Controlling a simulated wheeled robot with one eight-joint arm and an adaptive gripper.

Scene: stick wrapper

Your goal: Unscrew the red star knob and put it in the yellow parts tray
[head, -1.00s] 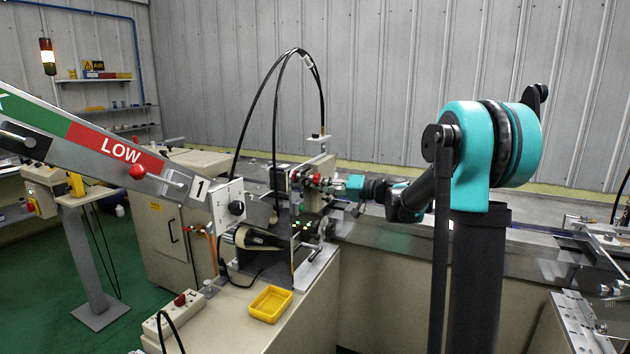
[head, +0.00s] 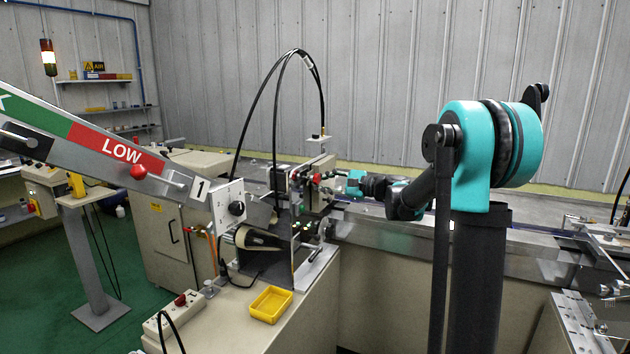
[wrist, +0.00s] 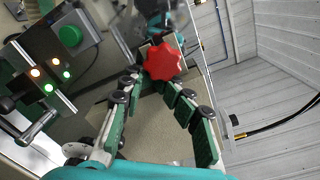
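The red star knob (wrist: 162,62) shows in the wrist view just ahead of my fingertips and between their lines. In the head view it is a small red spot (head: 317,177) on the machine's upright part, left of my gripper (head: 335,176). My gripper's green-padded fingers (wrist: 156,84) stand apart with a clear gap, their tips close to the knob's near side. I cannot tell whether they touch it. What the knob is screwed onto is mostly hidden behind it. The yellow parts tray (head: 254,307) sits empty on the beige machine top, low in the head view.
A sloping chute marked LOW (head: 105,148) with another red knob (head: 137,171) is at the left. The wrist view shows a control box with a green button (wrist: 69,36) and lit lamps close to my left finger.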

